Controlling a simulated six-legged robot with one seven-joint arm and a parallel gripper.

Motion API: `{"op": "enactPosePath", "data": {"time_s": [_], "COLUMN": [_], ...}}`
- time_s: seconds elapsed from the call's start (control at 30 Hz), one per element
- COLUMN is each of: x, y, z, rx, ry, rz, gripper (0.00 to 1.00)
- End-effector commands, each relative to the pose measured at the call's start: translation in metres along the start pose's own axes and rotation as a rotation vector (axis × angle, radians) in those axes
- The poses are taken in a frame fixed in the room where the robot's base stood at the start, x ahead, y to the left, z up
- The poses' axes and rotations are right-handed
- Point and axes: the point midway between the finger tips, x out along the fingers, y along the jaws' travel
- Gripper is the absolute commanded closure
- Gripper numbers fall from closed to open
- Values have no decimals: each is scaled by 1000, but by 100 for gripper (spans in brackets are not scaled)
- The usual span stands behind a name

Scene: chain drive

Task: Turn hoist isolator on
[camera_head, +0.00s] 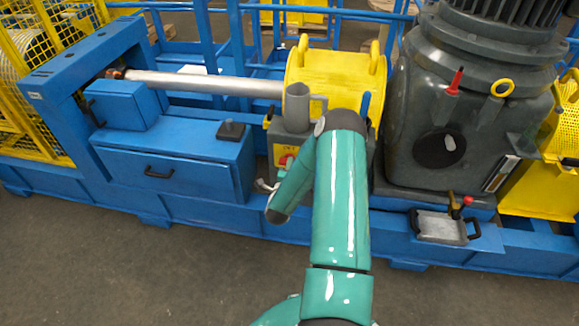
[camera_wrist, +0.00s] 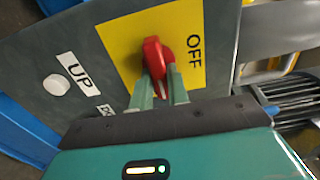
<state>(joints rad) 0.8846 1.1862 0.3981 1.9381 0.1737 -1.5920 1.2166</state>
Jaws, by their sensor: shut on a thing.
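A red rotary knob (camera_wrist: 154,56) stands on a yellow plate (camera_wrist: 115,38) on a grey control box (camera_wrist: 38,58). The word OFF is printed on the plate, right of the knob in the wrist view. The knob's grip runs almost up and down in that picture, roughly along the lettering and slightly tilted. My gripper (camera_wrist: 161,78) is shut on the knob, one finger on each side. An ON mark is not seen. In the head view, the yellow plate (camera_head: 280,150) shows just left of my arm, which hides my fingers.
A white button (camera_wrist: 56,85) marked UP sits left of the plate, with a second label partly hidden by my gripper. A blue drawer cabinet (camera_head: 180,165) is left of the box. A grey motor housing (camera_head: 425,110) stands at right. Floor in front is clear.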

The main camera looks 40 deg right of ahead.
Motion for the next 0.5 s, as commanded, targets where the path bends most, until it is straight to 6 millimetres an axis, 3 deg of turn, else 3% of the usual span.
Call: {"op": "enactPosePath", "data": {"time_s": [0.2, 0.23, 0.3, 0.5], "x": [-1, -1, -1, 0], "y": [0, 0, 0, 0], "z": [0, 0, 0, 0], "rx": [1, 1, 1, 0], "ry": [0, 0, 0, 0], "rz": [1, 1, 1, 1], "gripper": [100, 78, 64, 62]}}
